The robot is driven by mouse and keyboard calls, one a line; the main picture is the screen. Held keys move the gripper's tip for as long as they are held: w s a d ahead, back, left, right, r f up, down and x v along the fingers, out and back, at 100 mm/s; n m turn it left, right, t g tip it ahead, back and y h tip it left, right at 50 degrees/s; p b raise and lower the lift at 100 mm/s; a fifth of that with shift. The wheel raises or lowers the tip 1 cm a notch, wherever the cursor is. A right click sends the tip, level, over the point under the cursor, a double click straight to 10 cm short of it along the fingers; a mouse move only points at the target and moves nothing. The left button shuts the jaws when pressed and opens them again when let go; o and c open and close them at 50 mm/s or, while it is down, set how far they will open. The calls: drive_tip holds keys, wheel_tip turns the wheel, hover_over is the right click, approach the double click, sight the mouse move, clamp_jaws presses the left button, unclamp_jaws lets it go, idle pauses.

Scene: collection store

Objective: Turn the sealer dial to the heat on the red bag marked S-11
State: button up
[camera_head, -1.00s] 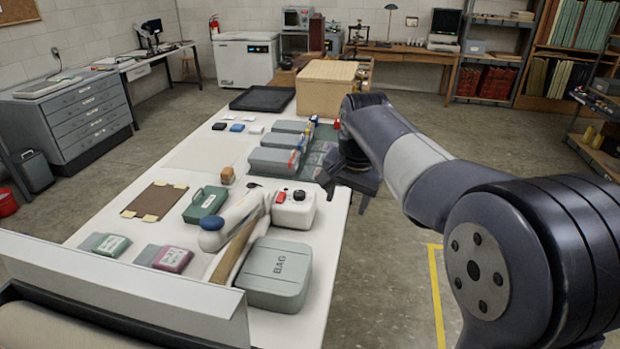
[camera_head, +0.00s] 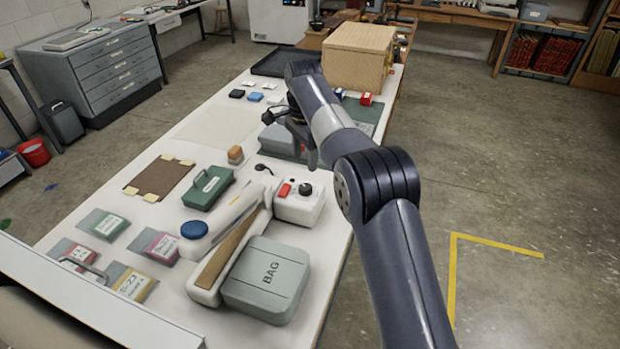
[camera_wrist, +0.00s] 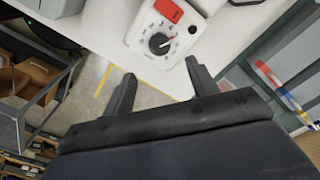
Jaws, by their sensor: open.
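The sealer is a long white device with a brown strip and a blue round end; its control box (camera_head: 300,207) carries a red switch (camera_head: 285,190) and a black dial (camera_head: 305,189). In the head view my gripper (camera_head: 303,135) is above the table, beyond the control box. A red bag (camera_head: 72,254) lies at the table's near left; its label is unreadable and a handle-like bar partly covers it.
Green (camera_head: 103,224), magenta (camera_head: 160,246) and yellow (camera_head: 134,284) bags lie near the red one. A grey box marked BAG (camera_head: 266,279) sits beside the sealer. A green case (camera_head: 208,187) and brown board (camera_head: 159,178) stand left. Floor right of the table is clear.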

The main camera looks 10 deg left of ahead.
sight(305, 186)
wheel_tip(305, 186, down, 10)
drive_tip(key=shift+r+p, duration=0.1)
drive_tip(key=shift+p, duration=0.25)
drive_tip(key=shift+c, duration=0.4)
drive_tip(key=c, duration=0.9)
